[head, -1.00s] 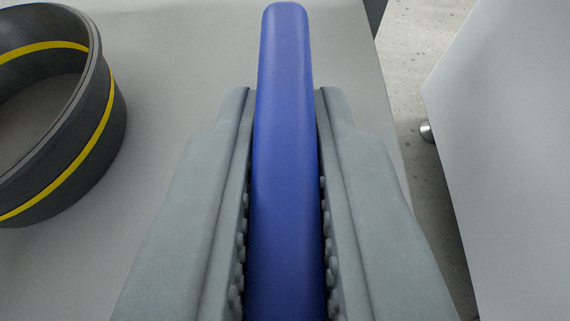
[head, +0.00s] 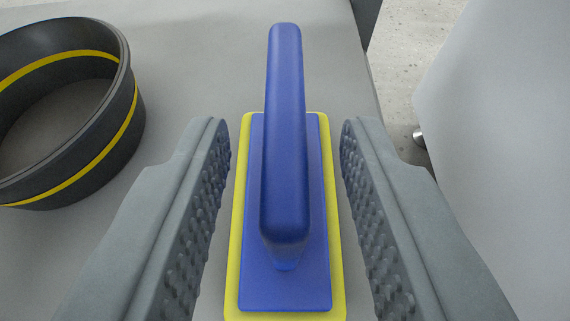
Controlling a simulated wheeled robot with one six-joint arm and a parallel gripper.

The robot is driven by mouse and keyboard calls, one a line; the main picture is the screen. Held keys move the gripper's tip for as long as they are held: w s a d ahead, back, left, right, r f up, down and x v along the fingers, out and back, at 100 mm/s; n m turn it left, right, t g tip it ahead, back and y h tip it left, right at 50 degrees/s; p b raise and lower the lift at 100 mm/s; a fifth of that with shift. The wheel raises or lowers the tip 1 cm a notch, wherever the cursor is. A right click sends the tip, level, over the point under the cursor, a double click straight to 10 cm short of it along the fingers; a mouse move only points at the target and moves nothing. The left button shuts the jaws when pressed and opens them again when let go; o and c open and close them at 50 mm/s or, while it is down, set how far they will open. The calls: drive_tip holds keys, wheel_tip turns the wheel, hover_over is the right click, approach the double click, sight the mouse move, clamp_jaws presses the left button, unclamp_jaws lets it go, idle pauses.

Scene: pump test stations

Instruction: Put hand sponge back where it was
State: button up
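The hand sponge (head: 286,150) has a blue handle on a blue plate with a yellow sponge layer below. It lies flat on the grey table top (head: 200,75), handle up, its long side pointing away from me. My gripper (head: 285,135) is open, with one grey studded finger on each side of the sponge. A gap shows between each finger and the sponge, so neither touches it.
A dark round ring or bowl with a yellow stripe (head: 125,120) stands on the table at the left. The table's right edge is close by the right finger. Beyond it are speckled floor (head: 415,60) and a pale panel (head: 500,130).

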drive_tip(key=v, duration=0.8)
drive_tip(key=shift+s+r, duration=0.15)
drive_tip(key=shift+s, duration=0.2)
drive_tip(key=shift+r, duration=0.15)
